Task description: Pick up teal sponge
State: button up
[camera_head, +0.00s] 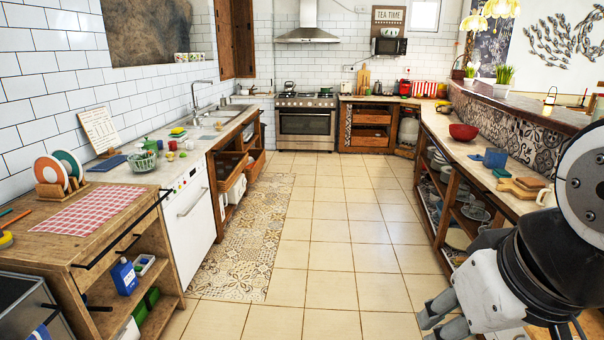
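A small teal block (501,172), which looks like the teal sponge, lies on the right-hand wooden counter beside a stack of wooden boards. It is too small to be sure of its kind. My gripper (442,320) is at the lower right, in front of the right-hand counter and well apart from the teal block. Its grey fingers point left and down over the floor. I see nothing held between them, but the angle does not show how far apart they are.
Near the teal block are a blue item (495,158), wooden boards (522,187) and a red bowl (463,132). Open shelves with dishes lie below that counter. The tiled floor (335,225) is clear in the middle. A wooden cabinet (90,255) stands at left.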

aim_at(498, 172)
jog(key=i+z, duration=0.2)
jog(key=i, duration=0.75)
jog(key=i+j+z, duration=0.15)
jog(key=i, duration=0.8)
jog(key=i+z, duration=0.4)
jog(key=i, duration=0.15)
jog(key=i+z, duration=0.4)
jog(key=i, duration=0.15)
jog(key=i+j+z, duration=0.35)
jog(key=i, duration=0.15)
jog(key=i+z, duration=0.3)
jog(key=i+j+z, duration=0.3)
jog(key=l, duration=0.1)
